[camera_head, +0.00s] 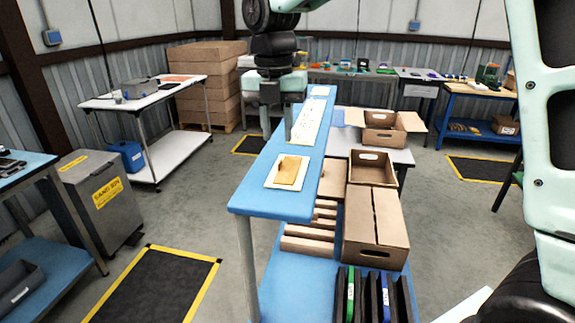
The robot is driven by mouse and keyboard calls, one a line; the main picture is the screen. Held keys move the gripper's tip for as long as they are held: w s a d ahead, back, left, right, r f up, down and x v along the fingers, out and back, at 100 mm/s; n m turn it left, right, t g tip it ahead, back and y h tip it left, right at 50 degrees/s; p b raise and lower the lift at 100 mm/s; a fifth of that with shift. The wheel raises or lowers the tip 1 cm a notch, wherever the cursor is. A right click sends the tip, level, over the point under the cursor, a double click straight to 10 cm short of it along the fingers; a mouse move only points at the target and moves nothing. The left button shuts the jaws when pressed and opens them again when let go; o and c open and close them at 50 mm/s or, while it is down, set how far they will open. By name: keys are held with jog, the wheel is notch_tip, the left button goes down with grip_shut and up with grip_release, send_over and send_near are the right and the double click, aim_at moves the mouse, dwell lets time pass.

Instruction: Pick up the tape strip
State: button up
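A narrow blue shelf (265,200) runs away from me in the middle of the view. On its near end a tan piece (289,171) lies on a cream card (271,183). Farther along lies a long cream strip (312,118) with small marks on it. I cannot tell for sure which of these is the tape strip. My gripper (277,122) points down at the shelf's left edge, beside the long strip and beyond the tan piece. Its two fingers are apart with nothing seen between them. Whether a finger touches the shelf is unclear.
Below the shelf, a blue lower surface (295,285) holds a closed carton (375,225), an open carton (372,168) and dark upright folders (372,295). Another open carton (385,132) stands behind. A grey bin (100,200) stands left.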

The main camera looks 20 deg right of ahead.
aim_at(281, 160)
jog(key=shift+s+d+f+p, duration=0.15)
jog(key=shift+f+p, duration=0.4)
jog(key=shift+f, duration=0.9)
jog(key=shift+s+f+p, duration=0.2)
jog(key=shift+f+p, duration=0.3)
jog(key=shift+f, duration=0.9)
grip_shut()
